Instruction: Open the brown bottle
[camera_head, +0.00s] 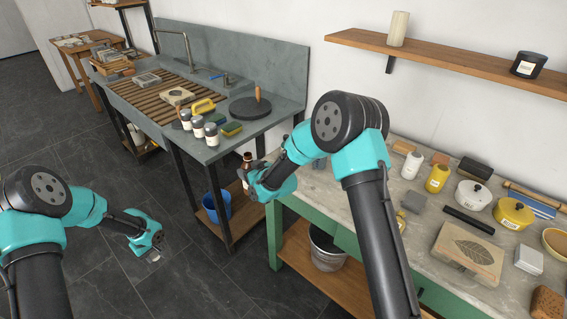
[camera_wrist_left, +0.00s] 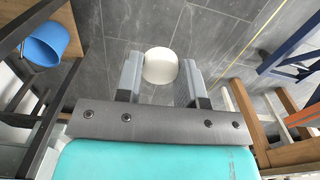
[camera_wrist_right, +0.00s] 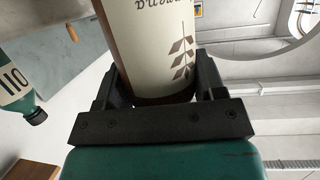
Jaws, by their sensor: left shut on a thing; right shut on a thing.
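The brown bottle (camera_head: 247,160) is in my right gripper (camera_head: 255,180), held in the air between the sink bench and the worktable. In the right wrist view the brown bottle (camera_wrist_right: 150,45) fills the jaws, its cream label with a leaf print facing the camera. The right gripper is shut on its body. Its top is too small to tell if it is open. My left gripper (camera_head: 152,256) is low over the dark floor, well apart from the bottle. In the left wrist view it is shut on a white round cap-like piece (camera_wrist_left: 160,66).
The sink bench (camera_head: 240,122) holds several jars, a yellow brush and a black disc. The worktable (camera_head: 410,226) at the right holds pots, bottles and a leaf-printed stone. A blue bucket (camera_head: 217,207) sits on the sink bench's lower shelf. Floor around my left gripper is clear.

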